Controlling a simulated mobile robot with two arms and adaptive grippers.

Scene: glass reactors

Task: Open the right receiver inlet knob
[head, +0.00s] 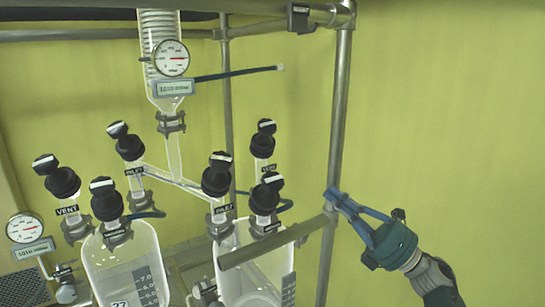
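The right receiver (270,262) is a clear vessel with printed level marks, at the lower middle of the head view. Its inlet knob (216,180) is black with a pale-marked cap and stands above a small label reading INLET. Whether the valve is open or closed cannot be told. My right gripper (332,198) is at the right, by the vertical frame post, well apart from the knob. Its blue fingers come together at the tips, and nothing shows between them. My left gripper is not in view.
More black knobs stand close by, including one (265,196) right of the inlet knob. A metal rail (270,246) crosses before the right receiver. A vertical post (339,110) stands between gripper and glassware. The left receiver (125,262) is at lower left.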

